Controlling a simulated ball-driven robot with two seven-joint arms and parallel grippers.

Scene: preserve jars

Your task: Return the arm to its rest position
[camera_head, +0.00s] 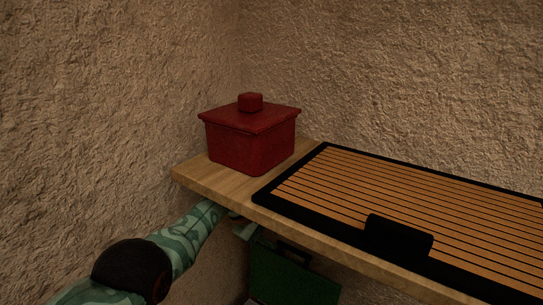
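My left arm comes in from the lower left with green patterned links and a dark joint. My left gripper (243,228) is at the front edge of the wooden shelf, at its left part, and is small and partly hidden. I cannot tell whether its fingers are open or shut, or whether it touches anything. My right gripper is not in view.
A red lidded box (250,146) stands on the left end of the wooden shelf (205,182). A black-framed slatted tray (400,238) covers the shelf's right part. A dark green container (290,275) is below the shelf edge, close to my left gripper. Rough walls stand behind and left.

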